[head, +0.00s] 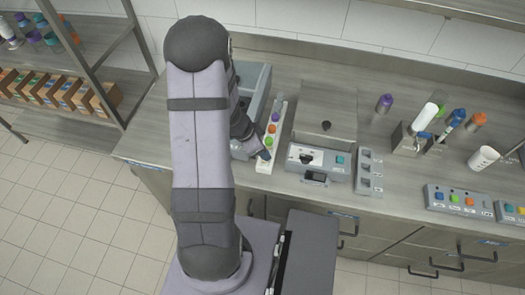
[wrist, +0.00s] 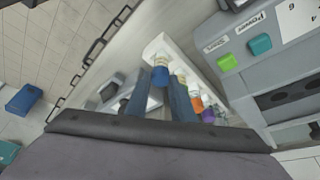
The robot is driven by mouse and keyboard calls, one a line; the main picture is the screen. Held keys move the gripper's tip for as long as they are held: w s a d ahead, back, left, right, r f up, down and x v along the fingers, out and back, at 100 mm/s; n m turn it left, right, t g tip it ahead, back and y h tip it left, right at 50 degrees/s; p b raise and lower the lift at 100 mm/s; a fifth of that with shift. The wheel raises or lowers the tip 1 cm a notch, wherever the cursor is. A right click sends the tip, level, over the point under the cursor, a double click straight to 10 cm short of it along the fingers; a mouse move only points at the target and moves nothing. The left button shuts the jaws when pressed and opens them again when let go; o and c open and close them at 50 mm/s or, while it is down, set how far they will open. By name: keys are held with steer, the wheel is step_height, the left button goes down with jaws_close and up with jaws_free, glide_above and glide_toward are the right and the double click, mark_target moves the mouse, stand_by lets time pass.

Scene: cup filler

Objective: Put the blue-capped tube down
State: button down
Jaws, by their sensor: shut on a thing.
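The blue-capped tube (wrist: 160,76) is between the fingers of my gripper (wrist: 163,92) in the wrist view, and the gripper is shut on it. It is at one end of a white rack (wrist: 157,44); I cannot tell whether it is seated in a slot or just above it. In the head view my gripper (head: 263,154) is at the front end of the rack (head: 262,167), and it hides the tube. Tubes with purple (head: 276,117), orange (head: 272,129) and green (head: 269,140) caps stand behind it in the row.
A grey device with a hinged lid (head: 325,112) stands right of the rack. A grey case (head: 257,88) stands close on its left. A small grey block with slots (head: 369,172), a loose purple-capped tube (head: 384,103) and a white cup (head: 482,160) are further right.

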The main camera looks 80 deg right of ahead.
steer(key=c, duration=1.5)
jaws_free()
steer(key=shift+w+r, duration=0.15)
steer(key=shift+r, duration=0.45)
steer(key=p+v, duration=0.3)
steer(key=v, duration=0.8)
steer(key=shift+a+p, duration=0.15)
steer(key=shift+p, duration=0.25)
